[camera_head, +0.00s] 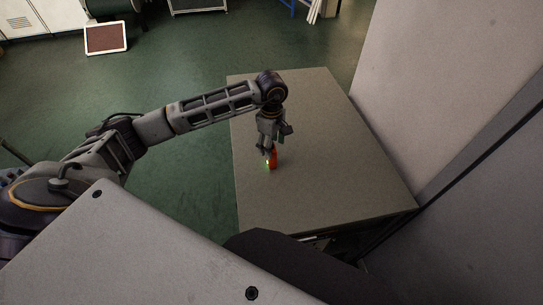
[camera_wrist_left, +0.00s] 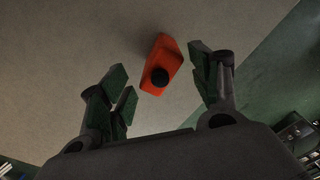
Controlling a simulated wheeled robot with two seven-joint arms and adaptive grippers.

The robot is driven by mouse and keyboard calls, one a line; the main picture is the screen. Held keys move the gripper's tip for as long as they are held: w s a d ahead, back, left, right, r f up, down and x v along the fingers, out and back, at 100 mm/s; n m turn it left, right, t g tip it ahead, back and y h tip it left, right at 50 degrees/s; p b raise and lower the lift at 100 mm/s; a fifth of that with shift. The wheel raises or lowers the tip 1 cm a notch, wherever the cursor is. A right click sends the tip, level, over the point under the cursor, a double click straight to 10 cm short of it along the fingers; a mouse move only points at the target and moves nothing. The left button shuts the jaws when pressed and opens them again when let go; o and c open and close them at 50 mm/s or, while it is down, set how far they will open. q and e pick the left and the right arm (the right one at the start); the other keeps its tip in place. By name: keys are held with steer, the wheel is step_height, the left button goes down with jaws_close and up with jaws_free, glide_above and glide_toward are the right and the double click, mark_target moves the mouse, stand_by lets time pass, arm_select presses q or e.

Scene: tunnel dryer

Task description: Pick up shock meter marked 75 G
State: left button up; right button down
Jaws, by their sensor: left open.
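A small orange-red device with a black round part on it (camera_wrist_left: 163,60) stands on the grey table (camera_head: 318,190). In the head view the device (camera_head: 273,158) is a small red shape directly below my left gripper (camera_head: 266,150), with a small green glow beside it. In the left wrist view my left gripper (camera_wrist_left: 163,85) is open, with the device between and just beyond its two green-padded fingers. The fingers look apart from it. No 75 G marking can be read. My right gripper is not in view.
The rest of the tabletop is clear. A pale wall (camera_head: 440,80) rises close along the table's right side. Green floor (camera_head: 180,75) lies open to the left, with a framed brown panel (camera_head: 106,39) at the back.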

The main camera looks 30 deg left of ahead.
mark_target(272, 163)
arm_select(q)
step_height(272, 163, down, 4)
steer(key=shift+r, duration=0.15)
steer(key=shift+f, duration=0.65)
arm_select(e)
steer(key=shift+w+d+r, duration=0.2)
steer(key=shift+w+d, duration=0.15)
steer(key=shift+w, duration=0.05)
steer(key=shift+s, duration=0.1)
